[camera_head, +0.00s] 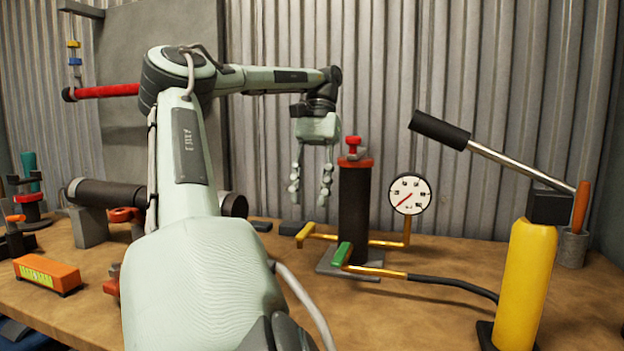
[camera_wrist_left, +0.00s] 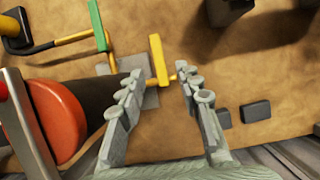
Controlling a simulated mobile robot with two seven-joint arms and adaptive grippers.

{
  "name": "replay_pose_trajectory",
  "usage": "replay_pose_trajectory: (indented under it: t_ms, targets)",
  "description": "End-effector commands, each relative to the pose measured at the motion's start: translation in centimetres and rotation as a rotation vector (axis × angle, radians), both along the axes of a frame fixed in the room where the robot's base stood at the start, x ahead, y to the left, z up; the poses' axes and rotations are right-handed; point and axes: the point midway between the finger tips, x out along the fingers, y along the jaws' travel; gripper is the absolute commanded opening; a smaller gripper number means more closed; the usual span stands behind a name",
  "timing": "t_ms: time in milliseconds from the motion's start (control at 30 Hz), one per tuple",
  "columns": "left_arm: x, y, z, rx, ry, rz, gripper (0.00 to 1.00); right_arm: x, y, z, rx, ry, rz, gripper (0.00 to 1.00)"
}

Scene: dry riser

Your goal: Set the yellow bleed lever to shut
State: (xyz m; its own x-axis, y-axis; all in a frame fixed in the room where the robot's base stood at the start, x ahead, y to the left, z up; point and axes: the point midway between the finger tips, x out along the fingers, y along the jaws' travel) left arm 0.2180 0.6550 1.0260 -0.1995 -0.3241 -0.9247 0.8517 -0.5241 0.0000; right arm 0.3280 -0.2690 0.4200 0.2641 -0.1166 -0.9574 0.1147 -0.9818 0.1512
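The yellow bleed lever (camera_head: 304,235) sits on a brass pipe low at the left of the black riser cylinder (camera_head: 354,205). In the left wrist view the yellow lever (camera_wrist_left: 158,60) lies just beyond the fingertips, roughly in line with the gap between them. My left gripper (camera_head: 310,200) points down above the lever, open and empty. Its two fingers are spread in the wrist view (camera_wrist_left: 158,80), and no contact with the lever shows. My right gripper is not in view.
A green lever (camera_head: 342,254) sits on a brass pipe in front of the cylinder. A dial gauge (camera_head: 410,194) stands to the right. A yellow pump (camera_head: 525,285) with a long handle is at the right. The red cap (camera_wrist_left: 55,120) is close beside my left fingers.

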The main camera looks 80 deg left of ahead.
Motion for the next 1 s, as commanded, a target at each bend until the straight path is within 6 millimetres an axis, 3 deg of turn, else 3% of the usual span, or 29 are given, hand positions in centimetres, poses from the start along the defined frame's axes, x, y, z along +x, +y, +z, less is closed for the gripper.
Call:
replay_pose_trajectory:
  t_ms: [300, 1000]
  targets:
    - [0.5, 0.9, 2.5, 0.002, 0.001, 0.001, 0.34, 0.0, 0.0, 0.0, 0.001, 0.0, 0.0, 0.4]
    - [0.6, 0.9, 2.7, 0.001, -0.002, -0.001, 0.34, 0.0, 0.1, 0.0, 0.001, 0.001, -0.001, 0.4]
